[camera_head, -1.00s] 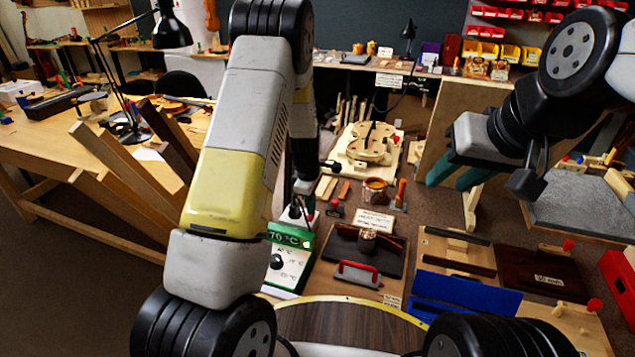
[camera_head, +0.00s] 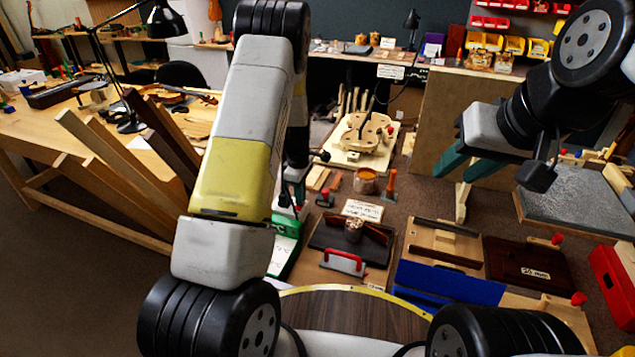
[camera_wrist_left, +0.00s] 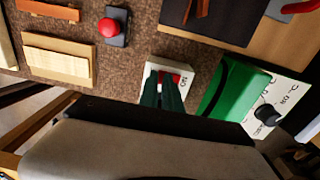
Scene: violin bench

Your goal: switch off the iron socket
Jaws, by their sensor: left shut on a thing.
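The iron socket (camera_wrist_left: 187,72) is a small white box with a red switch (camera_wrist_left: 172,77) on top and dark lettering beside it. In the left wrist view my left gripper (camera_wrist_left: 168,84) has its dark green fingers close together at the red switch, covering part of it. In the head view my left gripper (camera_head: 293,190) points down at the socket, just beyond the green and white temperature unit (camera_head: 284,246); my arm hides much of both. My right gripper (camera_head: 468,166) is raised at the right, with its teal fingers apart and nothing between them.
The temperature unit, with a black knob, stands close beside the socket in the left wrist view (camera_wrist_left: 228,95). A red button on a dark base (camera_wrist_left: 108,28) and wooden blocks (camera_wrist_left: 58,60) lie nearby. A glue pot (camera_head: 366,182) and a red-handled tool (camera_head: 343,260) stand to the right.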

